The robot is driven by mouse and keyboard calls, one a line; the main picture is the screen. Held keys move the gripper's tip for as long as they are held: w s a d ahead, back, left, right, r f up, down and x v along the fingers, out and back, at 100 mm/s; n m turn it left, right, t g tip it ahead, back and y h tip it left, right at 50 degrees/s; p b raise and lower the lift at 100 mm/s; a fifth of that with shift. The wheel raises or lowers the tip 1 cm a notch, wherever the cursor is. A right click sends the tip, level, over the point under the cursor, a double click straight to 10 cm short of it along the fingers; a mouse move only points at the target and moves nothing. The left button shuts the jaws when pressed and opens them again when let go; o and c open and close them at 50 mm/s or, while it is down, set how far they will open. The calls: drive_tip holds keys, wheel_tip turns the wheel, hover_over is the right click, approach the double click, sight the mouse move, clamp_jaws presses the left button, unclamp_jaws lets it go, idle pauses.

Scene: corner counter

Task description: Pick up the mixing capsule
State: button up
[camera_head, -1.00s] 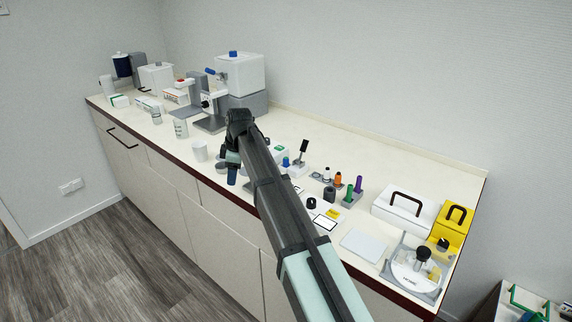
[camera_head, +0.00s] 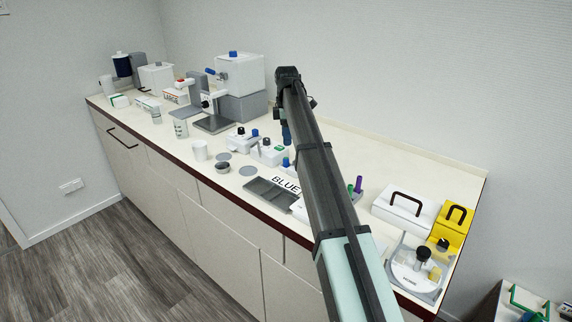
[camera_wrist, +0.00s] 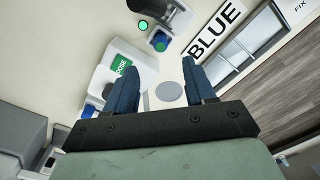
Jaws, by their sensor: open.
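I cannot tell for sure which piece is the mixing capsule. A small blue-capped piece (camera_head: 286,162) stands on the counter just left of my arm. A blue-ended piece in a pale holder (camera_wrist: 160,42) shows at the top of the wrist view, beyond my fingertips; I cannot tell if it is the same one. My gripper (camera_wrist: 158,72) is open and empty, its blue fingers apart above the counter. In the head view my gripper (camera_head: 286,135) hangs over the middle of the counter. My arm hides part of the counter.
A white block with a green label (camera_wrist: 122,67) lies near the left finger. A grey disc (camera_wrist: 169,92) lies between the fingers. A grey tray marked BLUE (camera_head: 270,193) is at the front edge. A tall white machine (camera_head: 240,75) stands left. A white case (camera_head: 405,208) stands right.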

sight(286, 158)
wheel_tip(286, 158, down, 9)
drive_tip(key=shift+a, duration=0.1)
idle(0.5)
clamp_jaws()
idle(0.3)
